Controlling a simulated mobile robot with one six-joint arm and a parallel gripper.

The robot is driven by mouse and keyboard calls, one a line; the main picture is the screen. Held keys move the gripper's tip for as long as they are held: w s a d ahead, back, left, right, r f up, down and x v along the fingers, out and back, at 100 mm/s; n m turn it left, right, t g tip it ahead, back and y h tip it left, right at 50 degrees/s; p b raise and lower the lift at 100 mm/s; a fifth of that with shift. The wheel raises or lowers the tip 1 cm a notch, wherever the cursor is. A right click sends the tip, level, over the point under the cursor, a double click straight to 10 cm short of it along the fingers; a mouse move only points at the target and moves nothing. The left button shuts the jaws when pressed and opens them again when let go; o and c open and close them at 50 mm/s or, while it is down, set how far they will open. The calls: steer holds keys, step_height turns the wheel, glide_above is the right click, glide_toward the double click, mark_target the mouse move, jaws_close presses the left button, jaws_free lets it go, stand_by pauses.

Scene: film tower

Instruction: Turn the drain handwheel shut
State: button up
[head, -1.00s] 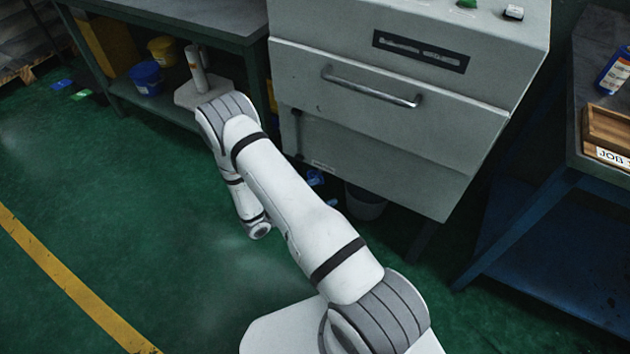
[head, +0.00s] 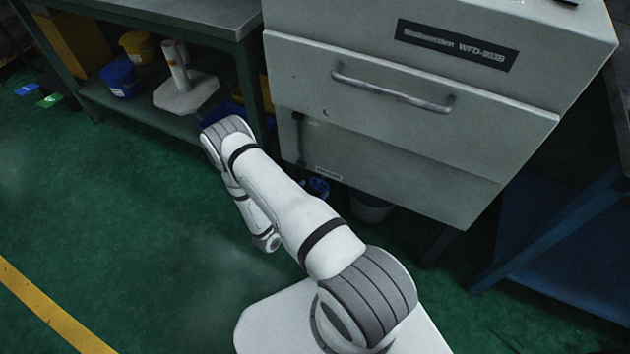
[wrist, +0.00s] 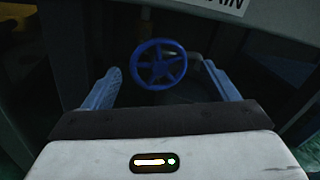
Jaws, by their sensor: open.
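The blue drain handwheel (wrist: 159,64) shows in the wrist view, a spoked ring under the cabinet, facing me. My gripper (wrist: 161,88) is open, with one blue-grey finger at the left and one at the right. The wheel appears between and beyond the fingertips, and I see no contact. In the head view the handwheel (head: 316,187) is a small blue shape below the cabinet's lower edge, partly hidden by my arm. My gripper cannot be made out in the head view.
The grey cabinet (head: 400,150) with a bar handle (head: 390,90) stands over the wheel. A bucket (head: 371,207) stands on the floor under it. A shelved bench (head: 150,118) is at the left and a blue bench (head: 570,240) at the right. Green floor is clear in front.

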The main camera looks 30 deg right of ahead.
mark_target(318, 184)
steer(key=shift+b+x, duration=0.45)
steer(key=shift+x, duration=1.9)
steer(key=c, duration=0.8)
